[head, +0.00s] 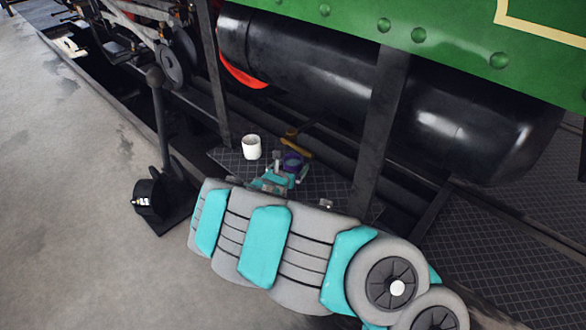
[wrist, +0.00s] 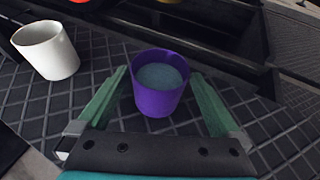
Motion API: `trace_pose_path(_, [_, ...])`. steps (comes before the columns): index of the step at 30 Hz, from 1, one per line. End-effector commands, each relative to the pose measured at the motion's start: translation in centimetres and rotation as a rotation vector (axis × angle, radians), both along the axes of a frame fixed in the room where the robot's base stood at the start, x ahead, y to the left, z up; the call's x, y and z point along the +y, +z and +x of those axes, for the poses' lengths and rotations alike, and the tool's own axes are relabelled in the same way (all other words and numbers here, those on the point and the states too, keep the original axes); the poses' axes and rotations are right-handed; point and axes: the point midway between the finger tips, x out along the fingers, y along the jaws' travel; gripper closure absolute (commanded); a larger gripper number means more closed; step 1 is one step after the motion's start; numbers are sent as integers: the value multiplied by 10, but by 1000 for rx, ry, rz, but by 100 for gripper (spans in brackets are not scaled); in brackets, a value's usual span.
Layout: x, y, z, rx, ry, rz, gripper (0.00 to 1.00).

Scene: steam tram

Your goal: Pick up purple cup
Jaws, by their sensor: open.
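The purple cup (wrist: 157,98) stands upright on the dark metal tread plate (wrist: 97,98) in the wrist view, with a blue-grey surface visible inside it. In the head view the purple cup (head: 292,162) is partly hidden by my gripper (head: 290,172). My gripper also shows in the wrist view (wrist: 160,85), open, with one green finger on each side of the cup. A gap shows between each finger and the cup wall.
A white cup (wrist: 47,50) stands left of the purple one; it also shows in the head view (head: 251,147). A brown-handled tool (head: 297,141) lies behind the purple cup. Dark upright posts (head: 378,140) flank the plate. A black lever stand (head: 160,165) is at left.

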Motion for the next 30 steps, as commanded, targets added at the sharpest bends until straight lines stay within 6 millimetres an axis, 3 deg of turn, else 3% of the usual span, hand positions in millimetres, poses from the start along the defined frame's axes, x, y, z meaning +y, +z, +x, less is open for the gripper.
trace_pose_path(9, [-8, -12, 36, 2, -2, 4, 0])
trace_pose_path(19, [-9, -13, 40, 1, -2, 2, 1])
trace_pose_path(30, [-9, -13, 40, 1, -1, 2, 43])
